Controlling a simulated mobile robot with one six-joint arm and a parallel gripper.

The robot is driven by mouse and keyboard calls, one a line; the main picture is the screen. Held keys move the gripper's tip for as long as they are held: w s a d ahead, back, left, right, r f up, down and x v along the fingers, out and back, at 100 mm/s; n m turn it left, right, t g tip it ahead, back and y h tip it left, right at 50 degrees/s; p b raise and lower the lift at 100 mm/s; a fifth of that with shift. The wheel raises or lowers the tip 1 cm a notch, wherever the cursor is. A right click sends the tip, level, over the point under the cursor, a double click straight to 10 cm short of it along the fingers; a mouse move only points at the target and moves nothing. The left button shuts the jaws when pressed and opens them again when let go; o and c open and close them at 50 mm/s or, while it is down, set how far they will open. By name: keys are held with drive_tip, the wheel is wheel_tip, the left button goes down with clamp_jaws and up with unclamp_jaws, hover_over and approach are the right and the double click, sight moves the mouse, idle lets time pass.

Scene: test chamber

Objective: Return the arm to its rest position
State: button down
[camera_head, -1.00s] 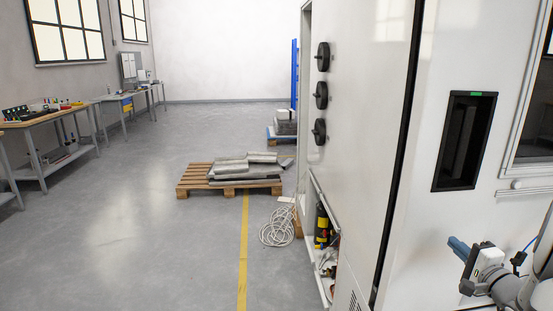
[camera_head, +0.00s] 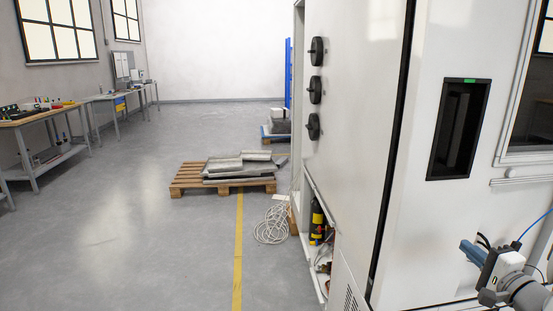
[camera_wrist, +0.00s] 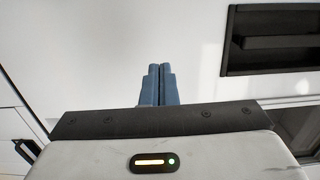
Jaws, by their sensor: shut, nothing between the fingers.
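My gripper (camera_head: 466,247) is at the lower right of the head view, in front of the white cabinet (camera_head: 420,235). Its blue fingers point left. In the wrist view the two blue fingers (camera_wrist: 156,84) lie side by side, shut with nothing between them. They are seen against the cabinet's white panel. My arm runs out of the picture at the lower right edge of the head view.
The cabinet has a dark recessed slot (camera_head: 459,129) with a green light, and black knobs (camera_head: 316,85). A pallet (camera_head: 190,183) with grey slabs and a coiled white cable (camera_head: 271,226) lie on the floor. Workbenches (camera_head: 60,115) line the left wall. Open floor lies between.

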drive_tip(key=s+a+f+n+g+y, duration=0.1)
drive_tip(key=s+a+n+g+y, duration=0.2)
drive_tip(key=a, duration=0.6)
drive_tip(key=a+f+n+g+y, duration=0.1)
drive_tip(key=a+n+g, duration=0.3)
drive_tip(key=a, duration=0.5)
drive_tip(key=s+a+f+n+g+y, duration=0.2)
drive_tip(key=a+g, duration=0.3)
drive_tip(key=a, duration=0.5)
drive_tip(key=s+a+f+n+g+h, duration=0.1)
drive_tip(key=s+a+n+g+h, duration=0.1)
drive_tip(key=s+n+h, duration=0.5)
drive_tip(key=s+g+h, duration=0.1)
drive_tip(key=s, duration=0.3)
drive_tip(key=shift+s+a+f+h, duration=0.25)
drive_tip(key=shift+s+a+h, duration=0.05)
